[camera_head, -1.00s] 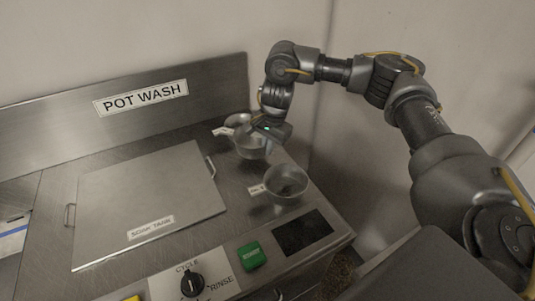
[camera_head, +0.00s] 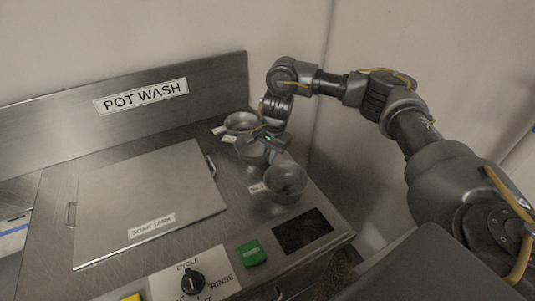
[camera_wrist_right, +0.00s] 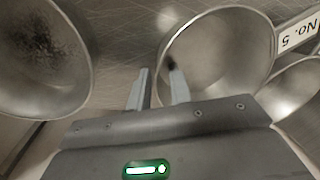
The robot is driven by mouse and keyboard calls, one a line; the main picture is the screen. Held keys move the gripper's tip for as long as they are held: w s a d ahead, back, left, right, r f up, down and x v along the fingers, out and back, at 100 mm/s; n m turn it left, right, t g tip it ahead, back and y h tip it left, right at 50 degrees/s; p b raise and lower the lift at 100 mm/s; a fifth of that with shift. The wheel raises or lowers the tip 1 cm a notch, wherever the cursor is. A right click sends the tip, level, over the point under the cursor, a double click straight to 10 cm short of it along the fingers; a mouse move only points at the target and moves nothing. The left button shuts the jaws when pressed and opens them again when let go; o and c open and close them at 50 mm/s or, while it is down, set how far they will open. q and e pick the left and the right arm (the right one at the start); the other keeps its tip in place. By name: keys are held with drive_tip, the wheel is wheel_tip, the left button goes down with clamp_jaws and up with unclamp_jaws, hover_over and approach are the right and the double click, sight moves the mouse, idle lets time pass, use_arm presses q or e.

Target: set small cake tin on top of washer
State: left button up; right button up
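Three round metal tins with tags stand in a row on the washer's steel top (camera_head: 225,225): a rear tin (camera_head: 240,121), a middle tin (camera_head: 249,155) and a front tin (camera_head: 287,183). I cannot tell which is the small cake tin. My right gripper (camera_wrist_right: 159,88) is open and empty at the middle tin (camera_wrist_right: 225,50). In the right wrist view one finger shows over its inside and one outside, with the rim between them; I cannot tell whether they touch it. The front tin (camera_wrist_right: 40,55) has dark residue inside. My left gripper is out of view.
The soak tank lid (camera_head: 150,195) lies flat left of the tins, with a handle at each side. A cycle knob (camera_head: 192,282), green button (camera_head: 251,253) and dark panel (camera_head: 302,231) are along the front. The POT WASH backsplash (camera_head: 60,125) and wall stand behind.

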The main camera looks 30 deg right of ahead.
drive_tip(key=shift+o, duration=0.5)
drive_tip(key=shift+r, duration=0.15)
drive_tip(key=shift+r, duration=0.25)
wheel_tip(320, 180, up, 12)
drive_tip(key=s, duration=0.1)
drive_tip(key=shift+s+d+f, duration=0.25)
drive_tip(key=shift+s+d, duration=0.1)
drive_tip(key=shift+d, duration=0.05)
drive_tip(key=shift+f, duration=0.15)
drive_tip(key=f, duration=0.4)
drive_tip(key=w+f, duration=0.1)
drive_tip(key=f, duration=0.2)
drive_tip(key=a+f, duration=0.1)
drive_tip(key=f, duration=0.3)
drive_tip(key=shift+w+f, duration=0.3)
drive_tip(key=shift+f, duration=0.35)
drive_tip(key=shift+r, duration=0.3)
